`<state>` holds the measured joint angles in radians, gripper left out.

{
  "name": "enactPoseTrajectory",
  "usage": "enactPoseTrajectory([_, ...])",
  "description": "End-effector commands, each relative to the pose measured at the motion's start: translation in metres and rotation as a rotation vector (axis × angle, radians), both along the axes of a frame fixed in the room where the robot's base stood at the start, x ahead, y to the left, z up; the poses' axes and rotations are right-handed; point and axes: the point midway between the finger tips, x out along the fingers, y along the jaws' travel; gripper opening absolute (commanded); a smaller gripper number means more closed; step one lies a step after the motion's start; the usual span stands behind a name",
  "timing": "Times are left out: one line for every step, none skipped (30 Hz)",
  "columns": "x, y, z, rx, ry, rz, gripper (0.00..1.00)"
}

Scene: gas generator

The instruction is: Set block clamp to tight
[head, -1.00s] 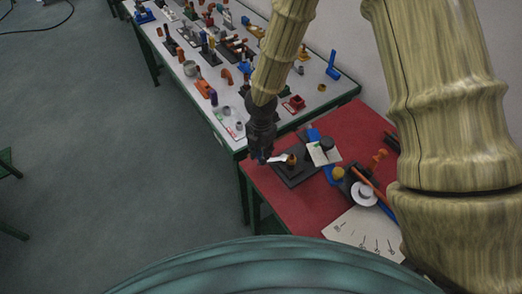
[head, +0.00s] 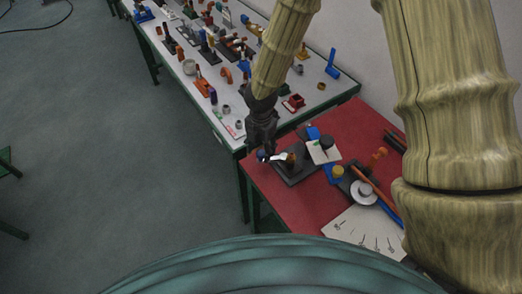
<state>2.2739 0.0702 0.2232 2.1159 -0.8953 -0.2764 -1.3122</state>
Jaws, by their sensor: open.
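What looks like the block clamp stands on a dark base plate (head: 299,174) at the near left of the red table. It has a small orange-brown block (head: 291,159) and a pale lever (head: 279,157) pointing left over the plate's edge. A small blue piece (head: 261,155) shows at the lever's left end, between or beside my fingers. My gripper (head: 261,153) is open and points down at that end. The fingers are dark and small, so I cannot tell whether they touch the lever.
A white plate with a dark knob (head: 325,151) stands just right of the clamp. Blue and orange parts, a white disc (head: 363,193) and a marked sheet (head: 362,232) lie further right. A white table (head: 318,101) with several fixtures stands behind.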

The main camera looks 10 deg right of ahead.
Motion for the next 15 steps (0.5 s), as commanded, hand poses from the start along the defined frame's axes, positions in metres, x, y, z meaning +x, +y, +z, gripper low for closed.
enactPoseTrajectory([0.000, 0.000, 0.008, 0.001, -0.001, -0.001, 0.50])
enactPoseTrajectory([0.000, 0.000, 0.013, 0.001, -0.002, -0.001, 0.50])
enactPoseTrajectory([0.000, 0.000, 0.020, 0.002, -0.002, 0.000, 0.50])
enactPoseTrajectory([0.000, 0.000, 0.025, 0.002, -0.002, 0.000, 0.50])
enactPoseTrajectory([0.001, 0.000, 0.030, 0.002, -0.002, 0.001, 0.50])
enactPoseTrajectory([0.001, 0.000, 0.037, 0.003, -0.003, 0.001, 0.50])
enactPoseTrajectory([0.001, 0.000, 0.042, 0.002, -0.002, 0.000, 0.50])
enactPoseTrajectory([0.000, 0.000, 0.047, 0.002, -0.002, -0.001, 0.50])
enactPoseTrajectory([0.001, 0.000, 0.054, 0.002, -0.002, -0.001, 0.50])
enactPoseTrajectory([0.001, 0.000, 0.059, 0.002, -0.002, 0.000, 0.50])
enactPoseTrajectory([0.001, 0.000, 0.064, 0.002, -0.002, 0.000, 0.50])
enactPoseTrajectory([0.000, 0.000, 0.070, 0.002, -0.002, 0.001, 0.50])
enactPoseTrajectory([0.000, 0.000, 0.074, 0.001, -0.002, 0.001, 0.50])
enactPoseTrajectory([0.000, -0.001, 0.078, 0.001, -0.002, 0.001, 0.50])
enactPoseTrajectory([0.000, -0.001, 0.083, 0.001, -0.001, 0.001, 0.50])
